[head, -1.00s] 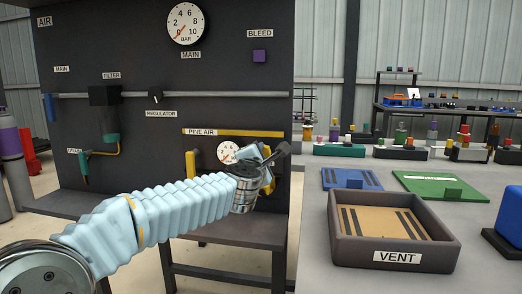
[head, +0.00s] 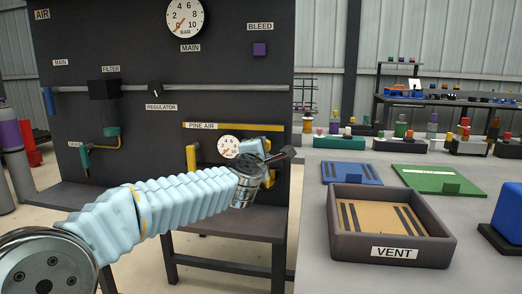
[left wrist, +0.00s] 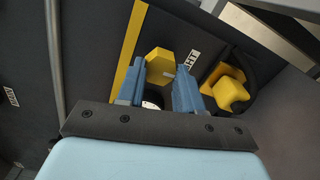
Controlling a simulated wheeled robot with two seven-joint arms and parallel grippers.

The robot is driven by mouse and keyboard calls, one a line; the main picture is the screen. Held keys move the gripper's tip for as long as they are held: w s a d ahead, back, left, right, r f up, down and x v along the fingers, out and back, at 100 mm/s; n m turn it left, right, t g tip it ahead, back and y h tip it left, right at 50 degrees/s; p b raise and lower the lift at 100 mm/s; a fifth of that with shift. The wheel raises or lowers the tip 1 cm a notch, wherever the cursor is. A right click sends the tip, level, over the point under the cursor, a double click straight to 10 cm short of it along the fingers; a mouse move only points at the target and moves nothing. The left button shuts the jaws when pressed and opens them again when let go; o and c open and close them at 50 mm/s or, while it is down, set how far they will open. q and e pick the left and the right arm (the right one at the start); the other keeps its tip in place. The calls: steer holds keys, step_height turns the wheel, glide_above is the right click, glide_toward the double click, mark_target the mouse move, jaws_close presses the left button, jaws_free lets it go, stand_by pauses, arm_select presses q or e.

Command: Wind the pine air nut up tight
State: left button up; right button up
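The pine air nut appears as a yellow hexagonal piece (left wrist: 160,66) in the left wrist view, between and partly past the two blue fingertips. My left gripper (left wrist: 160,80) has a finger on each side of it, close to its edges; I cannot tell whether they press on it. In the head view my left gripper (head: 266,150) is at the PINE AIR section of the dark panel (head: 230,85), and its own body hides the nut there. The pine air gauge (head: 229,147) is just left of the gripper. My right gripper is not in view.
A yellow lobed knob (left wrist: 228,88) sits right of the fingers in the left wrist view. A yellow pipe (head: 191,158) is left of the pine air gauge. The VENT tray (head: 340,230) and blue (head: 350,172) and green (head: 440,180) mats lie on the bench to the right.

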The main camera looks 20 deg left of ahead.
arm_select(q)
steer(key=o, duration=0.4)
steer(key=v, duration=1.4)
steer(key=shift+f+b, duration=0.1)
steer(key=shift+b, duration=0.25)
